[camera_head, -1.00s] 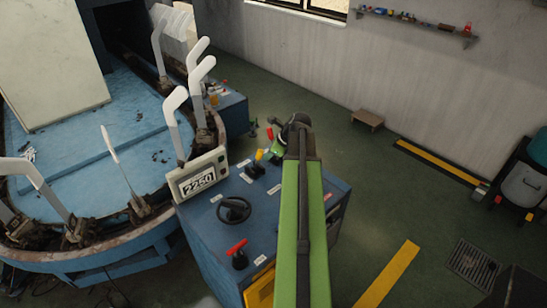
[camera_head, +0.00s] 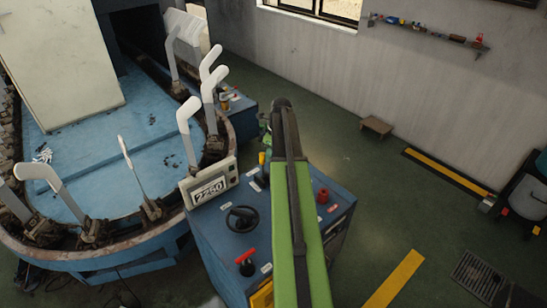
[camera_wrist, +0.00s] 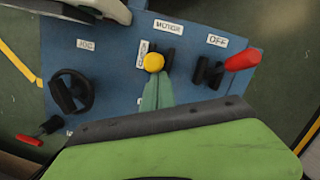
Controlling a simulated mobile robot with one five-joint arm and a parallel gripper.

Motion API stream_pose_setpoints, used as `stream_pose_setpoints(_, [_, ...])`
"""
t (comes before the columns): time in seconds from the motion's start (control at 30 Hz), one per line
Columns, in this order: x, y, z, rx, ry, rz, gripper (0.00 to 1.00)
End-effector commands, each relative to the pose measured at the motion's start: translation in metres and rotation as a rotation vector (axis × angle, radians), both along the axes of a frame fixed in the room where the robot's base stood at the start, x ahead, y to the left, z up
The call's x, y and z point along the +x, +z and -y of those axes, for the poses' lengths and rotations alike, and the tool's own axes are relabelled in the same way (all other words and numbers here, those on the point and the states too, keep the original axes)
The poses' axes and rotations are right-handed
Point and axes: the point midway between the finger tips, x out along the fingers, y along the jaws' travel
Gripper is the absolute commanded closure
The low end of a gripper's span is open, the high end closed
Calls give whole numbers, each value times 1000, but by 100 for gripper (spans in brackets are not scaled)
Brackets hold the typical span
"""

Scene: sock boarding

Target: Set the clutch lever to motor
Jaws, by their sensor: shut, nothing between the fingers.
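The clutch lever, with a yellow knob (camera_wrist: 154,62), stands on the blue control panel in the wrist view, by a dark slotted base. The MOTOR label (camera_wrist: 168,27) is above it in that view, and a rotated label is at its left, too small to read surely. My gripper (camera_wrist: 157,82) is shut and empty, its green fingers right at the lower side of the knob; I cannot tell whether they touch. In the head view the yellow knob (camera_head: 262,158) shows just left of my arm, and my arm hides part of the panel.
A red-handled lever (camera_wrist: 240,58) by the OFF label is right of the knob. A black handwheel (camera_wrist: 70,92) and a red lever (camera_wrist: 30,140) are at the left. The machine's upright white forms (camera_head: 187,115) stand left of the control cabinet (camera_head: 215,245).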

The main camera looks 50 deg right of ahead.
Motion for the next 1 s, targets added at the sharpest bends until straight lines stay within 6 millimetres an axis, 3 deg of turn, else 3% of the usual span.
stream_pose_setpoints(0.03, [11,3,4,4,2,-35,100])
stream_pose_setpoints(0.4, [37,0,5,9,-2,-96,100])
stream_pose_setpoints(1.0, [52,-1,4,10,1,-86,100])
